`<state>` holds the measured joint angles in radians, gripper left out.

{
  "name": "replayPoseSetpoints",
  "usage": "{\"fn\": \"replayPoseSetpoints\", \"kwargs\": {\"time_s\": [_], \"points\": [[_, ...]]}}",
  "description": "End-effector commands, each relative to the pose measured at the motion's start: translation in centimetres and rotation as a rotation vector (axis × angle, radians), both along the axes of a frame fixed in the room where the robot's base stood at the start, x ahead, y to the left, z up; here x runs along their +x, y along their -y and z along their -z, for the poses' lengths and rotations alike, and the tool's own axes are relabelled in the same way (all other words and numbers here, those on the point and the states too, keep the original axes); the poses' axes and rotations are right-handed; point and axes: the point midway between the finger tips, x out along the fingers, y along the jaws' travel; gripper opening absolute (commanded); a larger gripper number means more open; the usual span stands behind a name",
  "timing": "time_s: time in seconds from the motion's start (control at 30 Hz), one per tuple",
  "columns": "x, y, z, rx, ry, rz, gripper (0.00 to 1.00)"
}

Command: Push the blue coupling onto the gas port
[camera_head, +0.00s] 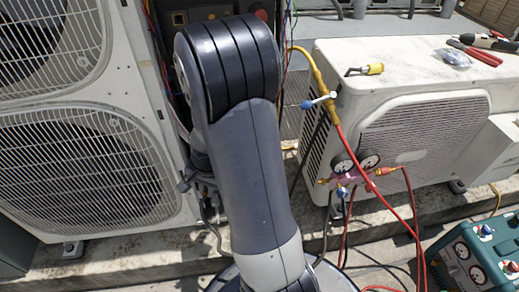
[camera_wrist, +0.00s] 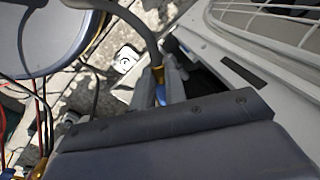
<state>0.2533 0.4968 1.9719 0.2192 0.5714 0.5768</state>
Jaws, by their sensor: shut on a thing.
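In the wrist view my gripper (camera_wrist: 160,88) is closed around a small blue piece, the blue coupling (camera_wrist: 160,95), mostly hidden between the fingers. A brass fitting (camera_wrist: 158,75) on the end of a thick grey hose (camera_wrist: 150,40) sits just beyond it, between the fingertips. I cannot make out the gas port in either view.
A tall condenser (camera_head: 85,165) stands left and a low white one (camera_head: 400,70) right, with tools (camera_head: 485,48) on top. A gauge manifold (camera_head: 355,175) with red hoses hangs in front of it. A teal machine (camera_head: 478,260) sits at lower right. Loose hoses cross the floor.

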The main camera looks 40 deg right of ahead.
Motion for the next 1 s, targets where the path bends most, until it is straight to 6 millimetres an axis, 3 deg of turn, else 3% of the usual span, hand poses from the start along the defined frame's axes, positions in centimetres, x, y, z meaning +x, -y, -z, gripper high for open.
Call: {"fn": "replayPoseSetpoints", "kwargs": {"time_s": [0.27,0.5,0.73,1.0], "points": [[-4.2,2.4,-2.9,-0.187,-0.24,-0.197,0.0],[-7.3,7.0,-6.9,-0.403,-0.444,-0.335,0.0],[-8.4,10.8,-10.6,-0.552,-0.553,-0.413,0.0],[-8.0,12.1,-11.5,-0.591,-0.579,-0.435,0.0]]}}
